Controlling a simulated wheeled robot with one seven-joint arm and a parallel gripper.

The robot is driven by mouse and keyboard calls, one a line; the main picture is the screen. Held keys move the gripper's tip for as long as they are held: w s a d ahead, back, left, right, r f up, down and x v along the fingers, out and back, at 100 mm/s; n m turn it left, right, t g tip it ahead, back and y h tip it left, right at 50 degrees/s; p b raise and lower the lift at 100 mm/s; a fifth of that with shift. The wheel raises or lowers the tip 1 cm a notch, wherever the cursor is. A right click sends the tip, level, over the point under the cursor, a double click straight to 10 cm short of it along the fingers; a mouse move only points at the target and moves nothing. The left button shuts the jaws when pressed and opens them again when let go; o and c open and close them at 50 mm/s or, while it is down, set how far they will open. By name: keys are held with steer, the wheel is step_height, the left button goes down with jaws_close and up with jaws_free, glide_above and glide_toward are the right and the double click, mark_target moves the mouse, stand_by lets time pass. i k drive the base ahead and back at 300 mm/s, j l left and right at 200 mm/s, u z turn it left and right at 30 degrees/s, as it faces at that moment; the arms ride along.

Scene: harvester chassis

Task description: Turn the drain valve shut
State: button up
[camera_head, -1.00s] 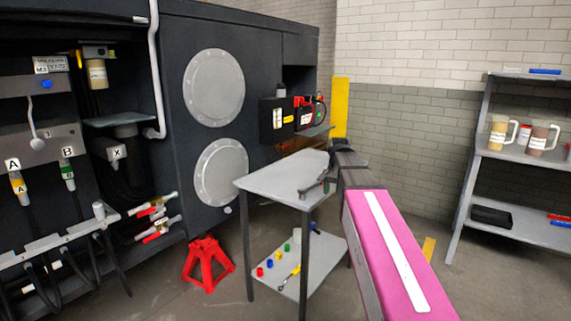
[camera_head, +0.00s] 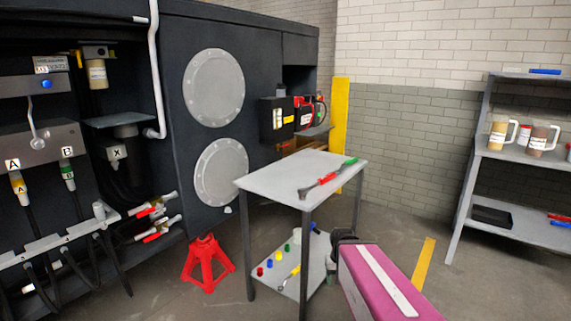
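Several pipe fittings with red and white parts (camera_head: 155,222) stick out at the lower left of the dark machine. No label shows which one is the drain valve. A small pale knob (camera_head: 228,210) sits below the lower round cover. My pink arm shows at the bottom right, ending in a dark joint beside the table's right legs. It is well to the right of the fittings. The fingers of my gripper do not show.
A grey table (camera_head: 270,180) with a red-and-green-marked tool (camera_head: 326,180) stands between my arm and the machine. A red jack stand (camera_head: 208,263) is on the floor left of it. A shelf (camera_head: 515,158) with jugs stands at the right.

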mark_target(158, 234)
steer(key=u, duration=1.5)
steer(key=i+l+z, duration=0.25)
steer(key=i+l, duration=0.15)
steer(key=l, duration=0.15)
